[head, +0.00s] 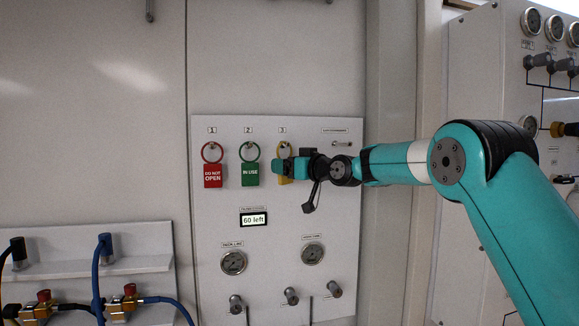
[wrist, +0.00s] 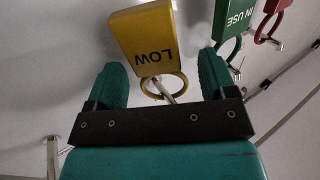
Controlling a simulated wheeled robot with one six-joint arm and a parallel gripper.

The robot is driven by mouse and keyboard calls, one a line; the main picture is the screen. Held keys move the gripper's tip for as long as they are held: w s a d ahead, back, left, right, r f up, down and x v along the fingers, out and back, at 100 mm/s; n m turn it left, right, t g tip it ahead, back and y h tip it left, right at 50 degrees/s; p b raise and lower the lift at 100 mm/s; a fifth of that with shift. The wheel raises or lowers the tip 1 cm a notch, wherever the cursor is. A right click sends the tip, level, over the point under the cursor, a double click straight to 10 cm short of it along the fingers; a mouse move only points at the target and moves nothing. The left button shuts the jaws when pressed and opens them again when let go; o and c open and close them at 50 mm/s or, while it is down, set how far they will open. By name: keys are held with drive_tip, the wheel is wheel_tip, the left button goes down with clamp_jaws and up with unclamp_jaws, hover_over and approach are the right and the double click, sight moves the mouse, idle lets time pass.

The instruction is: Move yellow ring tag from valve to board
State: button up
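The yellow ring tag (head: 284,181) hangs under label 3 on the white panel board (head: 340,225), partly hidden by my gripper (head: 282,167) in the head view. In the wrist view the tag (wrist: 145,38) appears upside down and reads LOW. Its yellow ring (wrist: 175,88) is around a metal peg. My gripper (wrist: 161,64) is open, with one green finger on each side of the ring and the lower part of the tag. Gaps show between the fingers and the tag.
A green IN USE tag (head: 250,173) and a red DO NOT OPEN tag (head: 213,176) hang to the left on their own hooks. Below are a "60 left" display (head: 254,219), gauges (head: 233,262) and valve knobs (head: 291,296). Hoses (head: 97,275) are at lower left.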

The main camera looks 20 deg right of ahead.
drive_tip(key=shift+d, duration=0.1)
drive_tip(key=b+v, duration=1.1)
drive_tip(key=v, duration=0.6)
drive_tip(key=s+a+f+g+h+b, duration=0.1)
drive_tip(key=s+a+f+g, duration=0.3)
drive_tip(key=s+a+f, duration=0.5)
drive_tip(key=s+a+f+g+b, duration=0.1)
drive_tip(key=s+a+f+g, duration=0.5)
drive_tip(key=f, duration=0.4)
drive_tip(key=s+f+g+h, duration=0.2)
drive_tip(key=s+f, duration=0.5)
drive_tip(key=s, duration=0.4)
drive_tip(key=s+f+n+g+h, duration=0.1)
drive_tip(key=s+f+g, duration=0.2)
drive_tip(key=s+f, duration=0.4)
drive_tip(key=s+d+b, duration=0.1)
drive_tip(key=s, duration=0.3)
drive_tip(key=shift+g+h, duration=0.3)
drive_tip(key=shift+h, duration=0.1)
drive_tip(key=shift+c, duration=0.2)
